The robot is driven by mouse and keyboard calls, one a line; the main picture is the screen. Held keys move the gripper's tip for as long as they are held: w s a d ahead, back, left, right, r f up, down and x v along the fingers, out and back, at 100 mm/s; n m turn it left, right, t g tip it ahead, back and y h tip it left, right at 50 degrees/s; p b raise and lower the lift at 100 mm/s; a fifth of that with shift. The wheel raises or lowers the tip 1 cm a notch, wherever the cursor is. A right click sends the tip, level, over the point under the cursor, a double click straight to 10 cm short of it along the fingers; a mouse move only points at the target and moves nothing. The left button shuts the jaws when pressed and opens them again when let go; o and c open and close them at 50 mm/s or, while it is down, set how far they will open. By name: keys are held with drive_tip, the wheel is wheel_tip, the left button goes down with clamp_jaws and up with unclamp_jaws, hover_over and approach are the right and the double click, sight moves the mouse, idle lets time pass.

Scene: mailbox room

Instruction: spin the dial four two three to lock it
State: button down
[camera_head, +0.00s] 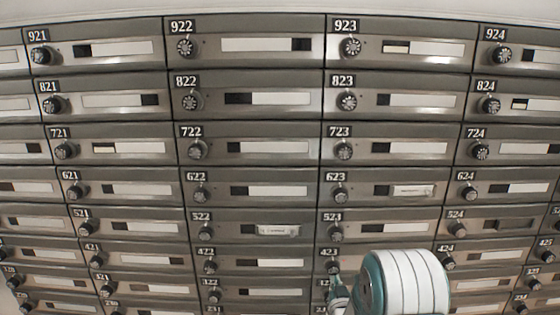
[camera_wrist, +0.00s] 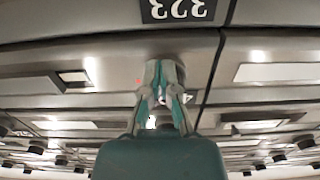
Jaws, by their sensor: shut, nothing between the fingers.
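The number plate 423 (camera_head: 332,252) is on a grey mailbox door low in the middle of the head view. Its dark round dial (camera_head: 333,267) sits just below the plate, and its setting is too small to read. My gripper (camera_head: 335,280) comes up from below, with its fingertips close to that dial; contact is unclear. In the wrist view my gripper (camera_wrist: 165,68) is shut and empty, pointing at the metal door face. The fingers hide what lies directly ahead, and no dial is clear there.
An upside-down plate 323 (camera_wrist: 178,10) shows at the top of the wrist view. Neighbouring dials of 523 (camera_head: 334,232) and 422 (camera_head: 208,267) are close by. My white and teal arm covers the right part of the 423 door.

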drive_tip(key=shift+a, duration=0.55)
drive_tip(key=shift+a+r, duration=0.1)
drive_tip(key=shift+a, duration=0.25)
drive_tip(key=shift+a+r, duration=0.1)
drive_tip(key=shift+a+f, duration=0.2)
drive_tip(key=shift+f, duration=0.15)
drive_tip(key=s, duration=0.6)
idle(0.4)
drive_tip(key=shift+f, duration=0.1)
